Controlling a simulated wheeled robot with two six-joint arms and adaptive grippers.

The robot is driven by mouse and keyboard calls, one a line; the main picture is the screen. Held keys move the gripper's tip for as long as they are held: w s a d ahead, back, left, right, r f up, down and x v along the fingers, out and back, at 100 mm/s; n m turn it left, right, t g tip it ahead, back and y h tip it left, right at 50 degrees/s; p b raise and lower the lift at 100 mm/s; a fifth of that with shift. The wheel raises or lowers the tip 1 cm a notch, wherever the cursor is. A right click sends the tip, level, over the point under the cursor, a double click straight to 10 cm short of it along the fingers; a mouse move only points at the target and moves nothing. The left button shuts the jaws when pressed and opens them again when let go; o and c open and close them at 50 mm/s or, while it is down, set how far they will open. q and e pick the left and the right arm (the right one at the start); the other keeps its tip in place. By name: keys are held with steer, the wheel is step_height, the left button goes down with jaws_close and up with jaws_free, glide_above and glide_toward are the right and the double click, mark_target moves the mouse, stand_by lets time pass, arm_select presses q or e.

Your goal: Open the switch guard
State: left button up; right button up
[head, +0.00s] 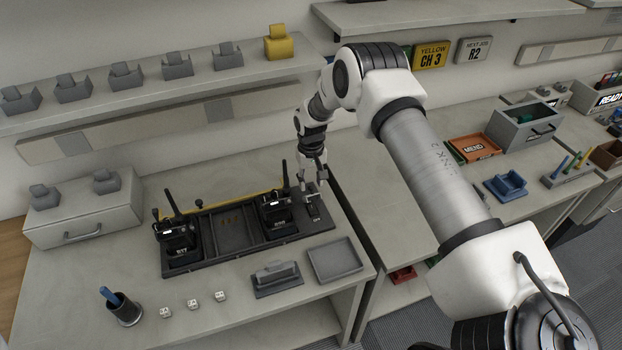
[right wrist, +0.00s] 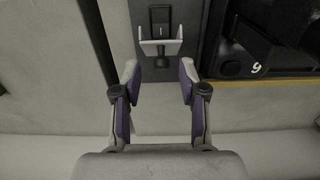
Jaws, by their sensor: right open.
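The switch guard (right wrist: 160,46) is a small pale grey bracket on a dark plate, in the upper middle of the right wrist view. A black rocker switch (right wrist: 160,18) with a white mark shows uncovered just beyond it; I cannot tell the guard's exact angle. In the head view the switch plate (head: 314,214) is at the right end of the black charging tray. My right gripper (right wrist: 159,72) is open and empty, its fingertips to either side of the guard and a little short of it. In the head view the right gripper (head: 314,180) is above the plate and partly hides the guard. My left gripper is out of view.
A radio (head: 276,215) with an upright antenna stands in the tray just left of the switch plate. Another radio (head: 177,243) stands at the tray's left end. An empty grey tray (head: 336,260) lies in front. A gap between benches runs to the right.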

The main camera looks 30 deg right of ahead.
steer(key=shift+w+a+f, duration=0.1)
steer(key=shift+w+f, duration=0.15)
steer(key=shift+f, duration=0.45)
steer(key=shift+s+r, duration=0.2)
steer(key=shift+s, duration=0.15)
jaws_close()
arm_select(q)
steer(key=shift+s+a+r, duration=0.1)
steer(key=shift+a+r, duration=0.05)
